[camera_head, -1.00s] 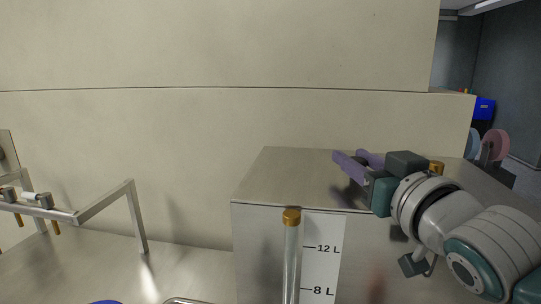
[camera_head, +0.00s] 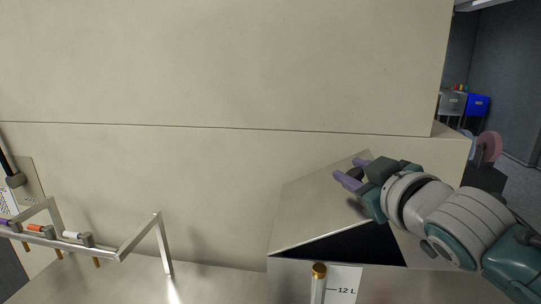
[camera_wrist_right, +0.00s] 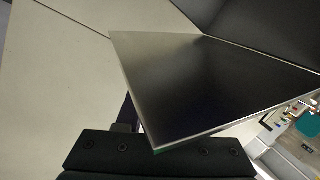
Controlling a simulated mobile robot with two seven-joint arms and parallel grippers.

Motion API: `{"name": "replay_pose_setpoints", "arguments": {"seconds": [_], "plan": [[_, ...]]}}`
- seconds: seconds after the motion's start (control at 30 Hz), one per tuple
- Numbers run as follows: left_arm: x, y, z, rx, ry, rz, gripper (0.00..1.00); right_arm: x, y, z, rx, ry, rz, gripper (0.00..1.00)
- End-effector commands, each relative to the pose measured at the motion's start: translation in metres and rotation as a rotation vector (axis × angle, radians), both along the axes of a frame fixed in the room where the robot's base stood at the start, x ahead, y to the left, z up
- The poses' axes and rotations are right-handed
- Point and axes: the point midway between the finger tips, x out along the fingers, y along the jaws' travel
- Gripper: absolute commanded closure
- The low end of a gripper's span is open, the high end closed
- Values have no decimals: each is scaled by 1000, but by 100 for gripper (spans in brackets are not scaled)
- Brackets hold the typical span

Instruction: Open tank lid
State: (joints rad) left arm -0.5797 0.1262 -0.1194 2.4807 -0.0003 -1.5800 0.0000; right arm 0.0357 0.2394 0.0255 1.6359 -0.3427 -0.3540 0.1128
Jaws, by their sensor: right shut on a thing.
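The tank (camera_head: 300,280) is a metal box at the lower right of the head view. Its flat grey lid (camera_head: 310,215) is tilted, with the right side raised and the left side low. A dark triangular opening (camera_head: 365,246) shows under the lid at the front. My right gripper (camera_head: 352,169) is shut at the lid's raised right side; a small dark part shows between its purple fingers. In the right wrist view the lid (camera_wrist_right: 210,85) fills the middle as a slanted dark panel, and the fingertips are mostly hidden. My left gripper is out of view.
A gold-capped sight tube (camera_head: 319,272) and a litre scale (camera_head: 343,286) are on the tank's front. A beige wall (camera_head: 200,170) rises behind. A metal rail (camera_head: 140,238) with small valves stands at the left. Pink and blue discs (camera_head: 489,147) and a blue bin (camera_head: 478,105) are at far right.

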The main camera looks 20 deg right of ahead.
Motion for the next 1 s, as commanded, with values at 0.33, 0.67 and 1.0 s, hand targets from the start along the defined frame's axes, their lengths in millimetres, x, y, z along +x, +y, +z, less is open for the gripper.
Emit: {"name": "replay_pose_setpoints", "arguments": {"seconds": [0.33, 0.67, 1.0], "plan": [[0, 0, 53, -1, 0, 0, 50, 24, 39, 44, -277, 161, 5, 100], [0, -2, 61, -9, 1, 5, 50, 43, 70, 56, -486, 289, 4, 100], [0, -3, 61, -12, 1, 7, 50, 53, 86, 58, -592, 354, 4, 100]]}}
